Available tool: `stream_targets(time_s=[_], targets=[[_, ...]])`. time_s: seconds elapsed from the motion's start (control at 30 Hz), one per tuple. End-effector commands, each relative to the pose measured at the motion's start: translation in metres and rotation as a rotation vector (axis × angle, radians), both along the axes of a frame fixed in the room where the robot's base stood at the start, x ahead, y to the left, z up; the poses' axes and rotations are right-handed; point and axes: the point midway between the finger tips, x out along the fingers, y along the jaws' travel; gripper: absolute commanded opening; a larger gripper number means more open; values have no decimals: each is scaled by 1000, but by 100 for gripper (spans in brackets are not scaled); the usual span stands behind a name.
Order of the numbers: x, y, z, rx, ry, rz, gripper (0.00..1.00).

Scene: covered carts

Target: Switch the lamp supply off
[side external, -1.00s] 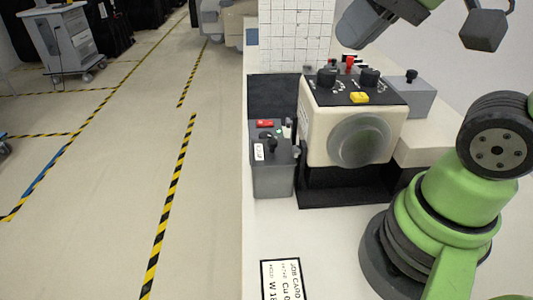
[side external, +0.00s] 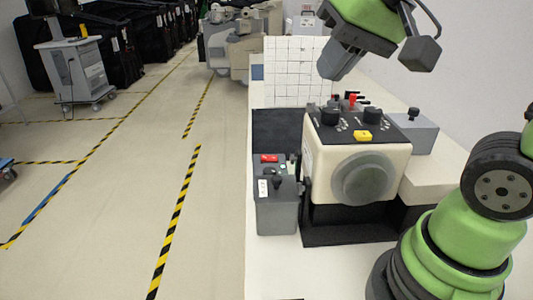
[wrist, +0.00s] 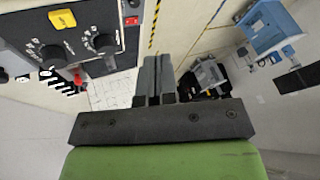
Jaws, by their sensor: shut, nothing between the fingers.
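A small grey control box (side external: 277,213) stands at the left bench edge. It has a red switch (side external: 269,158), a green button, a black lever and a white label. A cream unit (side external: 320,172) beside it has black knobs, a yellow button (side external: 363,135) and a round grey front. The yellow button also shows in the wrist view (wrist: 62,19). I cannot tell from the markings which is the lamp supply. My gripper (side external: 328,70) is in the air above and behind the cream unit, shut and empty. In the wrist view its fingers (wrist: 153,78) are together, touching nothing.
A grey box with a black knob (side external: 413,133) stands right of the cream unit. Red and black terminals (side external: 351,100) stand behind it, before a white grid panel (side external: 293,75). Open floor with striped tape lies left of the bench. A grey trolley (side external: 75,75) stands far off.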

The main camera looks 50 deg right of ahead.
Motion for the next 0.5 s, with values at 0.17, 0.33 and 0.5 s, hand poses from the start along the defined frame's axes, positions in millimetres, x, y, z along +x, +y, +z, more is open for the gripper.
stream_targets(time_s=[0.17,0.33,0.5], targets=[[53,-19,-9,-24,73,-79,0],[101,-39,-30,-48,135,-153,0],[143,-61,-63,-75,192,-223,0]])
